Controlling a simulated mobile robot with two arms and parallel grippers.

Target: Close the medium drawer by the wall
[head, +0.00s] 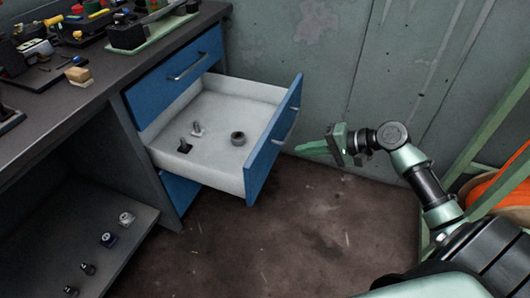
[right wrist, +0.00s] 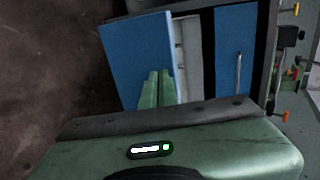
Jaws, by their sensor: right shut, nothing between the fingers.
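The medium drawer (head: 217,124) is the middle one of a blue-fronted stack in the workbench by the wall. It is pulled well out, and its white inside holds a dark ring and a few small metal parts. Its blue front (head: 273,142) has a pale handle on the outer side. My right gripper (head: 312,149) is shut and empty, just right of the drawer front in the head view; I cannot tell whether it touches. In the right wrist view the shut fingers (right wrist: 157,88) overlap the blue drawer front (right wrist: 137,55). My left gripper is not in view.
The upper blue drawer (head: 180,75) is shut, and a lower blue drawer (head: 180,194) sits beneath. The bench top (head: 50,102) holds tools and small parts. A shelf (head: 133,240) with several small items is below left. A green frame (head: 487,145) stands at right. The floor (head: 290,225) in front is clear.

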